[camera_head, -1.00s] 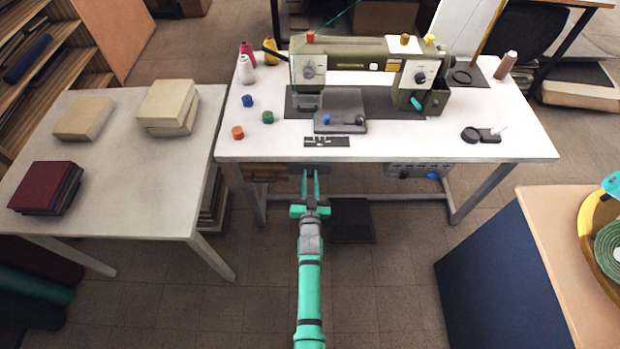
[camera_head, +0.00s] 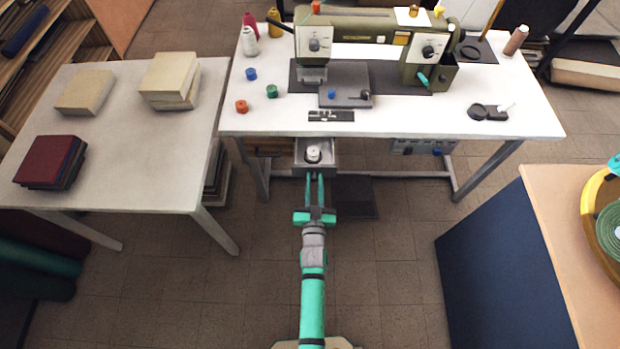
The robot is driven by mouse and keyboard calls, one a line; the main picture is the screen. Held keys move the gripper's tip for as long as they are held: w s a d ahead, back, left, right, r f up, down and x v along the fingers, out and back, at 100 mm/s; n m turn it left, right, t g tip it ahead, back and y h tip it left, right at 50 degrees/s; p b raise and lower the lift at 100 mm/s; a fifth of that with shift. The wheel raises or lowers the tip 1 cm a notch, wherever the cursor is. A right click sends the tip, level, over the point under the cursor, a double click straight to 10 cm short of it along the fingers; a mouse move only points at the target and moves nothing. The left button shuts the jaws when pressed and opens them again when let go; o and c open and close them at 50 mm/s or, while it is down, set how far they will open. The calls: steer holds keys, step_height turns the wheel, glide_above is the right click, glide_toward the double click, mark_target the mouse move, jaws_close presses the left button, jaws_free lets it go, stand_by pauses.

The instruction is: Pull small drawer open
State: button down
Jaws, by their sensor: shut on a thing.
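The small drawer (camera_head: 328,160) is pulled out from under the front edge of the white sewing table (camera_head: 420,122). It is a grey, open-topped box, and a round white item (camera_head: 313,153) sits in it. My gripper (camera_head: 315,178) is at the drawer's front, with its two teal fingers pointing at it. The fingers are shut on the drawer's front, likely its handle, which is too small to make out.
A sewing machine (camera_head: 375,45) and several spools stand on the table. A pale table with books (camera_head: 120,130) is at left, and a blue-sided cabinet (camera_head: 500,260) at right. A dark pedal (camera_head: 357,197) lies below the drawer.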

steer(key=c, duration=1.6)
jaws_free()
steer(key=shift+o, duration=0.2)
steer(key=shift+s, duration=0.1)
steer(key=s, duration=1)
steer(key=shift+s+a, duration=0.3)
steer(key=shift+a, duration=0.15)
steer(key=s+a+r+g, duration=0.1)
steer(key=s+r, duration=0.4)
steer(key=s, duration=0.3)
steer(key=s+a+r+n+y, duration=0.1)
steer(key=s+r, duration=0.4)
steer(key=s, duration=0.4)
steer(key=s+a+r+n+g, duration=0.1)
steer(key=s+a+r, duration=0.1)
steer(key=s+r, duration=0.4)
steer(key=s, duration=0.3)
steer(key=shift+g+y, duration=0.3)
